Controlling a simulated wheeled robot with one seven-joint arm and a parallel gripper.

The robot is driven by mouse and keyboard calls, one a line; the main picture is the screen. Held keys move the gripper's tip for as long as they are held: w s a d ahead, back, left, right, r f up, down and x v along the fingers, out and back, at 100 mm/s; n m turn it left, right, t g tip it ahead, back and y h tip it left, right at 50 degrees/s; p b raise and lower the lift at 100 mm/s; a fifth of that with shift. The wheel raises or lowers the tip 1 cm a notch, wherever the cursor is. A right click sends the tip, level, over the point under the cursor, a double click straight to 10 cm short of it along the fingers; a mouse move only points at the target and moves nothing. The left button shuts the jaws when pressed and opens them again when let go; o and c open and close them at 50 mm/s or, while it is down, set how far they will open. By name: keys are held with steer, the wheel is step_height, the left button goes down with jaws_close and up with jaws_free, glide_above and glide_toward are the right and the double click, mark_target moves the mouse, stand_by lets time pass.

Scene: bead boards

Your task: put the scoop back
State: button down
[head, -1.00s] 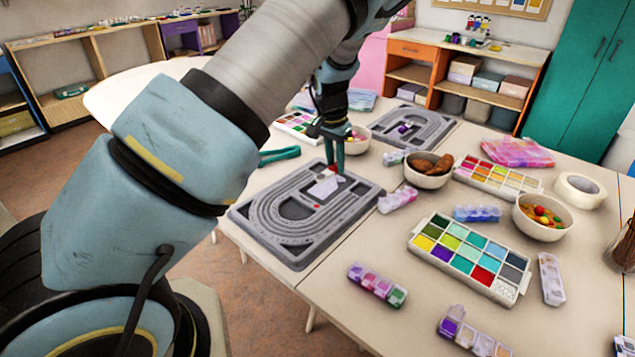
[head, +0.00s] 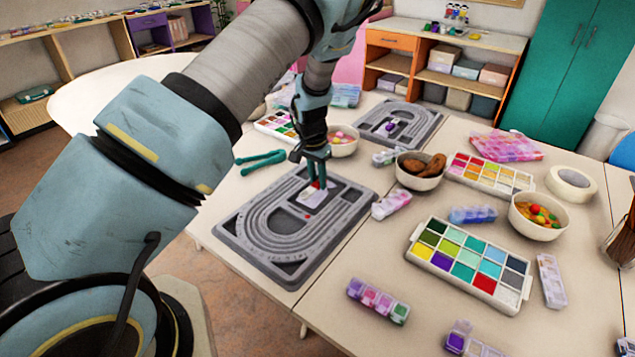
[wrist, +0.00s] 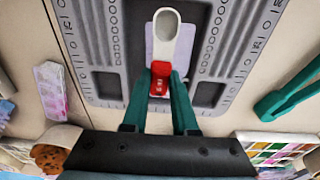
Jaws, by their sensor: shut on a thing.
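The scoop has a white bowl (wrist: 165,32) and a red handle (wrist: 160,74). In the wrist view the two teal fingers of my gripper (wrist: 161,82) are shut on the red handle, with the bowl pointing away ahead of them. In the head view my gripper (head: 317,181) points down over the nearer grey bead board (head: 247,226), and the scoop (head: 312,197) is low over the middle of that board. I cannot tell whether the scoop touches the board. The handle is partly hidden by the fingers in the head view.
A teal plier-like tool (head: 262,160) lies left of the board. Bead boxes (head: 391,203) and a bowl with brown lumps (head: 420,181) stand to its right. A bead tray (head: 470,262) lies further right. A second bead board (head: 425,122) lies behind.

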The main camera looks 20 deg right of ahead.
steer(key=shift+f, duration=0.75)
steer(key=shift+f, duration=0.15)
steer(key=shift+f, duration=0.25)
steer(key=c, duration=0.7)
jaws_free()
